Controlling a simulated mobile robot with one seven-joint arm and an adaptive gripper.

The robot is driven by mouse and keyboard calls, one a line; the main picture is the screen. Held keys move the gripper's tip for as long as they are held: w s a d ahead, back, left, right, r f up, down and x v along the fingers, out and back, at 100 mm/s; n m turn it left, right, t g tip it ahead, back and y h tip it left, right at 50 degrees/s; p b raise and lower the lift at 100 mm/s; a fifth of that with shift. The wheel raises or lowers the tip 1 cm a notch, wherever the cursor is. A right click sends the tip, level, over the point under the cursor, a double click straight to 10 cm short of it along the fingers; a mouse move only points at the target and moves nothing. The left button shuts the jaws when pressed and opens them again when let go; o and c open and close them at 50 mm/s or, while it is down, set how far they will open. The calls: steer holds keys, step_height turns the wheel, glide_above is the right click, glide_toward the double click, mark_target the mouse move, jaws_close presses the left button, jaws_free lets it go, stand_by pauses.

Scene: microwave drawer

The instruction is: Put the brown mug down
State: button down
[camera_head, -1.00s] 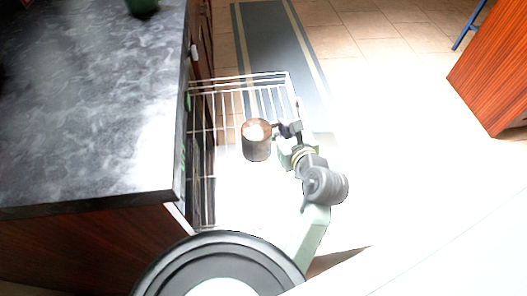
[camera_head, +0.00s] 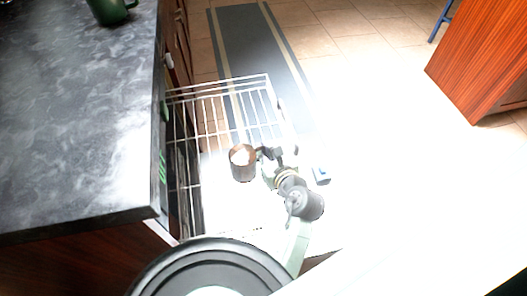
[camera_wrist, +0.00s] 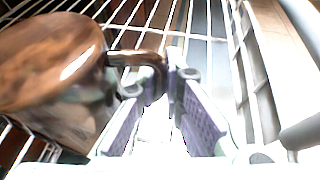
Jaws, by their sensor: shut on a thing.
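The brown mug (camera_head: 242,164) is over the pulled-out wire rack (camera_head: 217,99), near its middle. The wires of the rack (camera_wrist: 130,30) show behind and below the mug. I cannot tell whether the mug's base touches the rack.
A dark marbled counter (camera_head: 80,120) stands left of the rack. A green mug (camera_head: 110,10) is on its far edge. A wooden cabinet (camera_head: 480,60) stands at the far right. A striped runner (camera_head: 245,45) lies on the tiled floor beyond the rack.

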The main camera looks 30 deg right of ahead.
steer(key=c, duration=2.2)
jaws_free()
steer(key=shift+f, duration=0.15)
steer(key=o, duration=0.5)
